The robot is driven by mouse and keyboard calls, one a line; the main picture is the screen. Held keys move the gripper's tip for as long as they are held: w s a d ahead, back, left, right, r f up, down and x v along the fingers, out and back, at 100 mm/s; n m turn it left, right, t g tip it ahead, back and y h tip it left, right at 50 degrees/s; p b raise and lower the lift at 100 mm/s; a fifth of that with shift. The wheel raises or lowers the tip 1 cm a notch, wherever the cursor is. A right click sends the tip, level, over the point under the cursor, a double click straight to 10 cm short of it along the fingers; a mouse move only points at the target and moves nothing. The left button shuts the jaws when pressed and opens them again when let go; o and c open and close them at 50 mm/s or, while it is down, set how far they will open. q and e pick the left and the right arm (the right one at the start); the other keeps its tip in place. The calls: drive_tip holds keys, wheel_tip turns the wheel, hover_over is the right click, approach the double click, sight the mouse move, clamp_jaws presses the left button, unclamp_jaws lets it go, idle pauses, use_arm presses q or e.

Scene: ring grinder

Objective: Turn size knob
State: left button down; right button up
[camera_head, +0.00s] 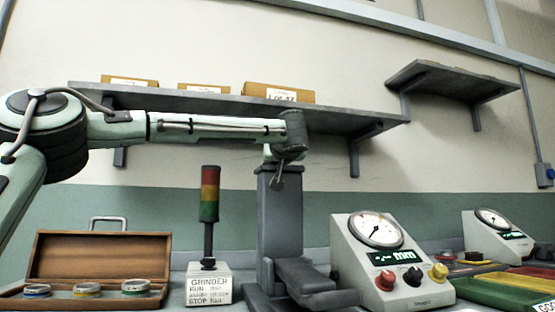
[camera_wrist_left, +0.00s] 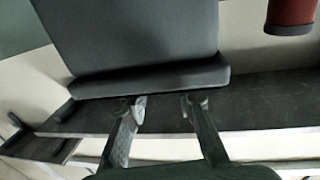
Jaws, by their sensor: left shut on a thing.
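I cannot tell which knob sets the size. My left gripper (camera_head: 280,178) points down at the top of the tall grey column (camera_head: 280,225), away from the console. In the left wrist view, the fingers of my left gripper (camera_wrist_left: 163,102) are at the edge of the column's cap (camera_wrist_left: 150,80). They stay apart, and what they grip is hidden. My right gripper is out of view.
A lamp tower (camera_head: 209,208) stands left of the column, with a sign below it. A wooden box (camera_head: 105,255) holds several rings. A wall shelf (camera_head: 345,115) with small boxes is behind my left arm. Green and yellow trays (camera_head: 490,290) lie right of the console.

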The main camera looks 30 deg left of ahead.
use_arm(q)
drive_tip(key=shift+f, duration=0.1)
drive_tip(key=c, duration=1.2)
unclamp_jaws()
drive_tip(key=v, duration=1.2)
